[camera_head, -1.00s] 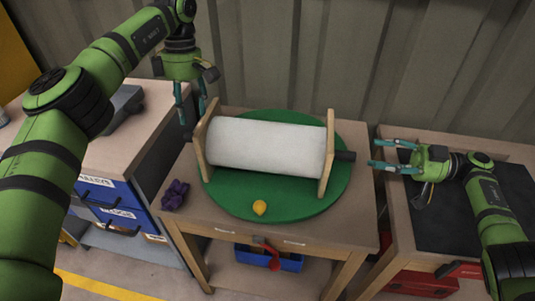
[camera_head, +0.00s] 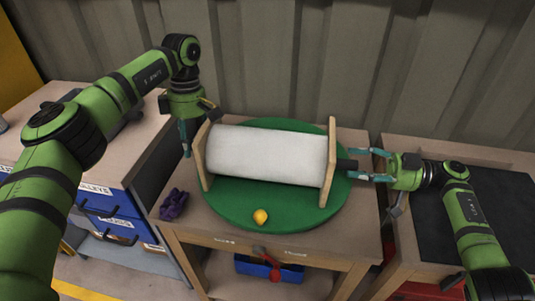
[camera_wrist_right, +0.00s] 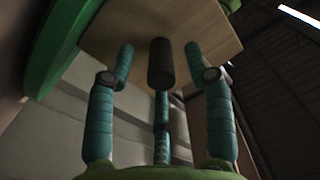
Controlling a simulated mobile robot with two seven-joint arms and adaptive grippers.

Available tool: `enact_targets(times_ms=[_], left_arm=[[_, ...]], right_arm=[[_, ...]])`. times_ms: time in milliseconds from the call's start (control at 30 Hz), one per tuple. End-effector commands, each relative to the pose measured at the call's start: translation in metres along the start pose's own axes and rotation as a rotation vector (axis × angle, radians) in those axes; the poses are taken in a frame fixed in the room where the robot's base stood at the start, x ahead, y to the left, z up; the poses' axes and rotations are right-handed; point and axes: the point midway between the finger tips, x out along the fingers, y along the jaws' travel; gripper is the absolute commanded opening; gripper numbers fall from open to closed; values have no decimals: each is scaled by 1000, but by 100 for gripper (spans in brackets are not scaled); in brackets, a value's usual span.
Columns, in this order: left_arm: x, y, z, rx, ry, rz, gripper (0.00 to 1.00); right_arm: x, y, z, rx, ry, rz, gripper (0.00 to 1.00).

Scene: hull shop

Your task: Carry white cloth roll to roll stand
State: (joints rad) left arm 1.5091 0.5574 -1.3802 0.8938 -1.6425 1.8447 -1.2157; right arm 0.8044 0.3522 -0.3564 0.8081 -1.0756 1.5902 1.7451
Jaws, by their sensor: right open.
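The white cloth roll (camera_head: 266,156) lies level between two upright wooden end boards, the right one (camera_head: 328,163) and the left one (camera_head: 201,157), on a round green disc (camera_head: 235,207). A dark rod end (camera_head: 347,164) sticks out past the right board. My right gripper (camera_head: 364,165) is open, with its fingers around the rod end but apart from it. In the right wrist view the rod end (camera_wrist_right: 160,64) stands between the open fingers, in front of the wooden board (camera_wrist_right: 205,35). My left gripper (camera_head: 185,138) points down beside the left board; its fingers are partly hidden.
A yellow object (camera_head: 261,216) lies on the disc's front edge. A purple object (camera_head: 174,204) sits at the left of the wooden table (camera_head: 345,228). A blue bin (camera_head: 268,268) is on the shelf below. Benches flank the table, and a ribbed wall stands close behind.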

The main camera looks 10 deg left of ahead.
Motion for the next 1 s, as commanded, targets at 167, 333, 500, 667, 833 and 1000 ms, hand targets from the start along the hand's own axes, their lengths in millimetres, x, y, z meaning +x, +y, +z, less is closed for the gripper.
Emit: enact_targets(times_ms=[167, 333, 500, 667, 833, 1000], left_arm=[[11, 0, 0, 0, 0, 0, 50], [12, 0, 0, 0, 0, 1, 50], [12, 0, 0, 0, 0, 0, 26], [12, 0, 0, 1, 0, 0, 0], [12, 0, 0, 2, 0, -1, 0], [9, -1, 0, 3, -1, 1, 0]], right_arm=[[11, 0, -1, 0, 1, 1, 52], [12, 0, 0, 0, 0, 1, 52], [12, 0, 0, 0, 0, 1, 28], [12, 0, 0, 0, 0, 1, 0], [12, 0, 0, 1, -1, 0, 0], [12, -1, -3, -2, 2, -1, 0]])
